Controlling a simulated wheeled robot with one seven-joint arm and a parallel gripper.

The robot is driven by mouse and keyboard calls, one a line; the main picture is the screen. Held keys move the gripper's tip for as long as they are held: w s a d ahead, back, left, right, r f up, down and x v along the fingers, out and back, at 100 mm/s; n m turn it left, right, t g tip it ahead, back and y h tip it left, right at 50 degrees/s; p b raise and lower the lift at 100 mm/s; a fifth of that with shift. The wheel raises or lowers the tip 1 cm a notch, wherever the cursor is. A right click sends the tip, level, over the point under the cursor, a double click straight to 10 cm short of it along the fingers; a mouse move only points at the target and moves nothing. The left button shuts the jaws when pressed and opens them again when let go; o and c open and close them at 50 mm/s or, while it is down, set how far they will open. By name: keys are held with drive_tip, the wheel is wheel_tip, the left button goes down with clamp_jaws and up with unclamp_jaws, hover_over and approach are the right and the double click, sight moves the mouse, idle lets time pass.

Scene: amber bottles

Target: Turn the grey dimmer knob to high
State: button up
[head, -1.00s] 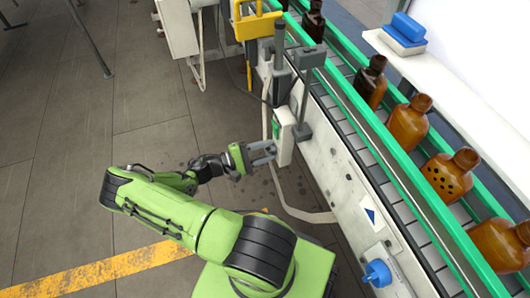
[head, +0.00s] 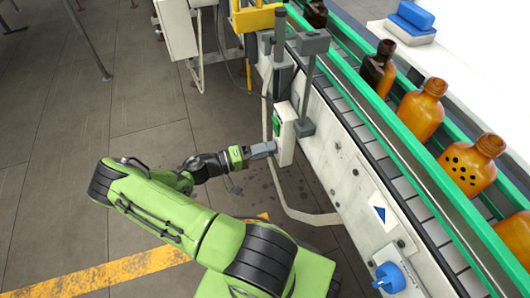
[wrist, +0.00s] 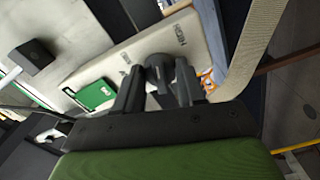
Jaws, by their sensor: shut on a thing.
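The grey dimmer knob (wrist: 158,70) is a dark round knob on a pale control box (wrist: 135,52); "HIGH" is printed on the box beyond the knob. In the wrist view my gripper (wrist: 158,80) has one finger on each side of the knob and is shut on it. In the head view my gripper (head: 270,149) reaches the face of the same box (head: 287,130) on the conveyor's side, and the knob is hidden there. The knob's pointer cannot be made out.
A green panel (wrist: 97,94) sits on the box beside the knob. The conveyor (head: 345,165) carries several amber bottles (head: 420,112). A blue knob (head: 389,277) is lower on the conveyor's side. A pale hose (head: 300,214) hangs below the box. Open floor (head: 70,180) lies left.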

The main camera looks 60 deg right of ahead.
drive_tip(key=shift+f+m+b, duration=0.1)
drive_tip(key=shift+m+b, duration=0.2)
drive_tip(key=shift+m, duration=1)
drive_tip(key=o, duration=1)
drive_tip(key=shift+o, duration=0.2)
drive_tip(key=p+v, duration=0.2)
drive_tip(key=v, duration=1.3)
drive_tip(key=shift+w+a, duration=0.3)
